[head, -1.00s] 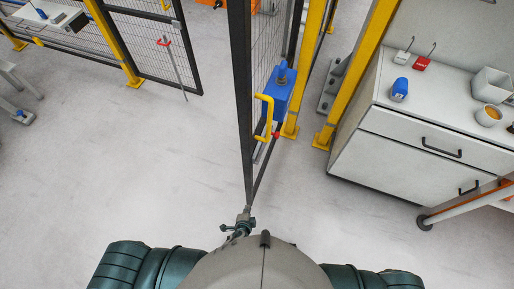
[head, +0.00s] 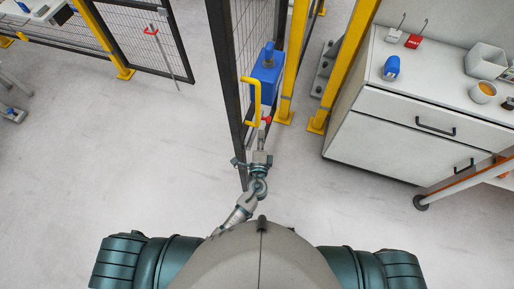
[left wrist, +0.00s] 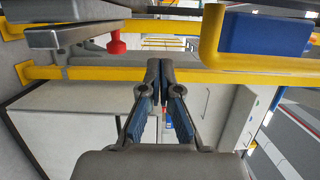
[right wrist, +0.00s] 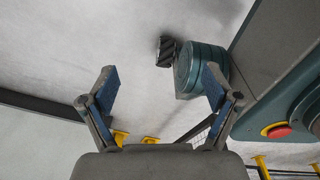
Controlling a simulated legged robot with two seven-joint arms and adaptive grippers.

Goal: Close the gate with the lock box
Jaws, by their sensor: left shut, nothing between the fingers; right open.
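The gate is a black-framed mesh panel (head: 224,75) standing in the middle of the head view. The blue lock box (head: 266,72) is on its right side, with a yellow bent handle (head: 254,98) and a red knob (head: 267,119) below. My left gripper (head: 261,140) is just below the handle and knob in the head view. In the left wrist view, my left gripper (left wrist: 160,65) is shut and empty; the yellow handle (left wrist: 250,64), blue box (left wrist: 265,36) and red knob (left wrist: 116,43) lie beyond. My right gripper (right wrist: 160,75) is open and empty, seen only in the right wrist view.
Yellow posts (head: 294,65) stand right of the gate. A white cabinet (head: 400,140) with a cup, bin and padlocks on top is at the right, beside an orange-striped bar (head: 465,178). More mesh fence (head: 140,40) is at the back left. The floor (head: 110,165) at left is clear.

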